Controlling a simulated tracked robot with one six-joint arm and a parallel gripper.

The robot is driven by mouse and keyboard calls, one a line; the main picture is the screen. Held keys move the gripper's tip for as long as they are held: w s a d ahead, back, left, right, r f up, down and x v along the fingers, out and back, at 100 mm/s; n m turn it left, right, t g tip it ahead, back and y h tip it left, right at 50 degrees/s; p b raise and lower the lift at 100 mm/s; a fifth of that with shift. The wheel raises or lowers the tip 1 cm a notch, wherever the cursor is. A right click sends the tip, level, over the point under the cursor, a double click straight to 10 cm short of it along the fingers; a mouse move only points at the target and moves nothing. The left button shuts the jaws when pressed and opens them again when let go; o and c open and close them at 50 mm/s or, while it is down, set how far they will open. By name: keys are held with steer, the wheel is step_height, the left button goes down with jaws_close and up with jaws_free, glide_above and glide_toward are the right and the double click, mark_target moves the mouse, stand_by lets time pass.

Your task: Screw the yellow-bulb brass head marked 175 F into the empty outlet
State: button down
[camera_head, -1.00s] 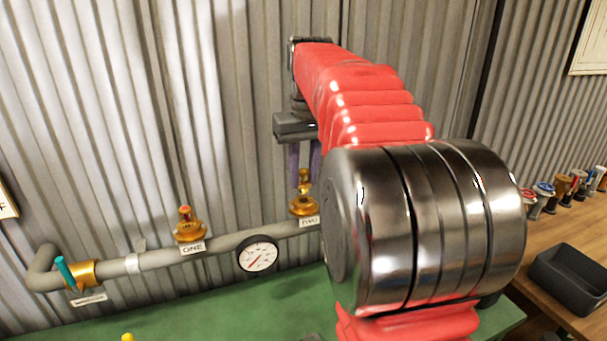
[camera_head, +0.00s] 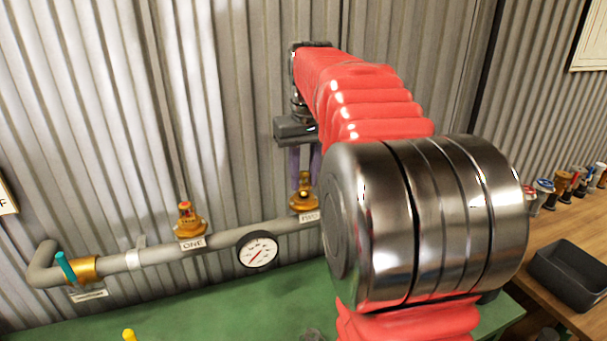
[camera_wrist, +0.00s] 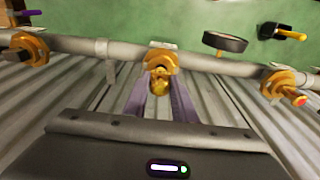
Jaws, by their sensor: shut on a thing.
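My gripper (camera_head: 305,171) points down at the outlet labelled TWO (camera_head: 304,201) on the grey pipe. Its purple fingers are shut on a small brass head (camera_head: 305,180), upright directly above the outlet and seemingly touching it. The wrist view shows the head (camera_wrist: 159,85) between the fingertips, in line with the brass outlet (camera_wrist: 160,58). Its marking and bulb colour cannot be read, and I cannot tell how deep its thread sits.
Outlet ONE (camera_head: 188,226) carries a red-bulb head. A gauge (camera_head: 257,250) sits between the outlets; a teal-handled valve (camera_head: 66,266) is at left. Another brass fitting (camera_wrist: 29,49) shows in the wrist view. Several heads and a black bin (camera_head: 572,274) are on the wooden bench.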

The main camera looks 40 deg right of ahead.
steer(key=shift+f, duration=0.8)
steer(key=m, duration=0.4)
steer(key=shift+m+h, duration=0.3)
steer(key=shift+m, duration=0.6)
steer(key=m, duration=0.3)
steer(key=shift+g, duration=0.3)
steer(key=shift+m, duration=1.4)
